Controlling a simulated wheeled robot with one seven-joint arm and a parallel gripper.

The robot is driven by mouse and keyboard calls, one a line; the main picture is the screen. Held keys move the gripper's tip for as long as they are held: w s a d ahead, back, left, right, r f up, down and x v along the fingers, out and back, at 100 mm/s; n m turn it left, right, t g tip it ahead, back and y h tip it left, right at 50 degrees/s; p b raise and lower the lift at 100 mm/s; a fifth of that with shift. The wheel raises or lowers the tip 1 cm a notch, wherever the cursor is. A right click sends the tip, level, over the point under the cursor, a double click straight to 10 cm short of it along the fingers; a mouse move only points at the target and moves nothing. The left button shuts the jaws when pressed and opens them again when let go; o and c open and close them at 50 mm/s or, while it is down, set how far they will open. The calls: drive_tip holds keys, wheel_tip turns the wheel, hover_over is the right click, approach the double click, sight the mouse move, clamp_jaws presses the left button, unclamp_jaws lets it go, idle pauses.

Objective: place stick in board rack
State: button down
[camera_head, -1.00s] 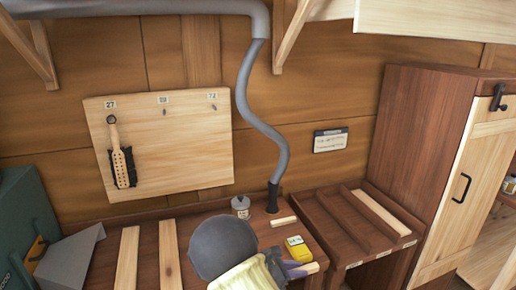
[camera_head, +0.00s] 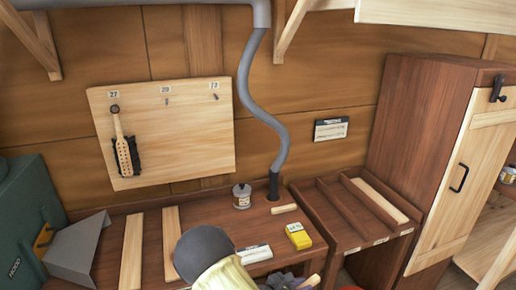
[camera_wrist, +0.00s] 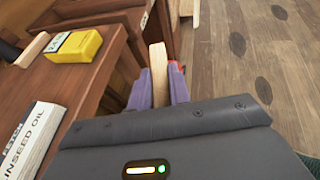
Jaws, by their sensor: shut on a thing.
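My gripper (camera_wrist: 159,88) is shut on a pale wooden stick (camera_wrist: 158,66), which points forward between the purple fingers in the wrist view. In the head view my gripper (camera_head: 288,281) is at the bottom edge, partly hidden by my arm, and the stick's end (camera_head: 312,282) shows beside it. The board rack (camera_head: 343,211) is dark wood with raised dividers and small labels on its front edge. A pale board (camera_head: 380,200) lies in its rightmost slot; the other slots look empty. My gripper is in front of the bench, below and left of the rack in the picture.
A yellow box (camera_head: 298,236), a linseed oil box (camera_head: 255,254), a small wooden block (camera_head: 284,209) and a can (camera_head: 241,197) stand on the bench left of the rack. A tall cabinet (camera_head: 425,150) stands right of it. A grey hose (camera_head: 250,90) hangs behind.

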drive_tip(key=s+d+f, duration=0.2)
drive_tip(key=s+f, duration=0.2)
drive_tip(key=shift+d+f+n+t+y, duration=0.2)
drive_tip(key=shift+f+n+t+y, duration=0.1)
drive_tip(key=shift+f+n+t, duration=0.1)
drive_tip(key=shift+d+r, duration=0.1)
drive_tip(key=shift+r, duration=0.05)
drive_tip(key=shift+n+t+y, duration=1.8)
drive_tip(key=shift+n+y, duration=0.3)
drive_tip(key=shift+n, duration=0.2)
